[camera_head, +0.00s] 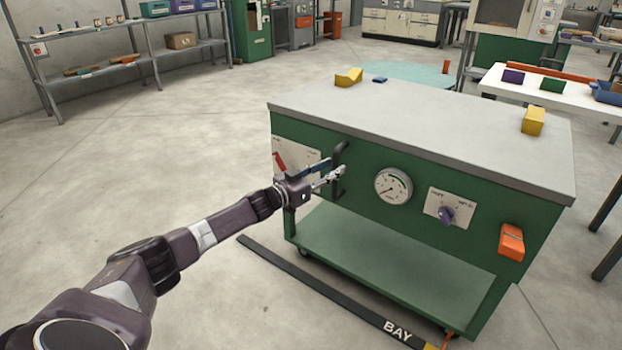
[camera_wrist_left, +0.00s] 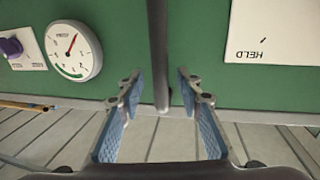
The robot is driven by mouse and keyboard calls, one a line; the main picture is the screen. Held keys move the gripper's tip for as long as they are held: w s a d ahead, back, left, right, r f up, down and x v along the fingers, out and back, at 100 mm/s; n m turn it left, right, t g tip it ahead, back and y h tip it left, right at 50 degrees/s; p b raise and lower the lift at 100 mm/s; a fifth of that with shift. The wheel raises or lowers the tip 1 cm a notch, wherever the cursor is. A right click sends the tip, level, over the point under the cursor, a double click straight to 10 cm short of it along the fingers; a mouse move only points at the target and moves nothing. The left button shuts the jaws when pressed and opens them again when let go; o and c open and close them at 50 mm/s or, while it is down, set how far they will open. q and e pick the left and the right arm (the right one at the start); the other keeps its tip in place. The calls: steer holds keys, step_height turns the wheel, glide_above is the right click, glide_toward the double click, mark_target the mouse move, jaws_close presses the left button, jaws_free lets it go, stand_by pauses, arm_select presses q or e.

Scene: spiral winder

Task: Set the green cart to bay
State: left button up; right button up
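A black floor strip marked BAY (camera_head: 330,292) runs along the cart's near side. My right gripper is out of view.
The front panel carries a gauge (camera_head: 393,186), a purple knob (camera_head: 446,214) and an orange box (camera_head: 511,241). Yellow blocks (camera_head: 348,77) lie on the top. A white table (camera_head: 500,86) stands behind at right. Floor left of the cart is clear.

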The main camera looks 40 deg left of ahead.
arm_select(q)
steer(key=v, duration=0.9)
steer(key=shift+s, duration=0.3)
steer(key=shift+a, duration=0.1)
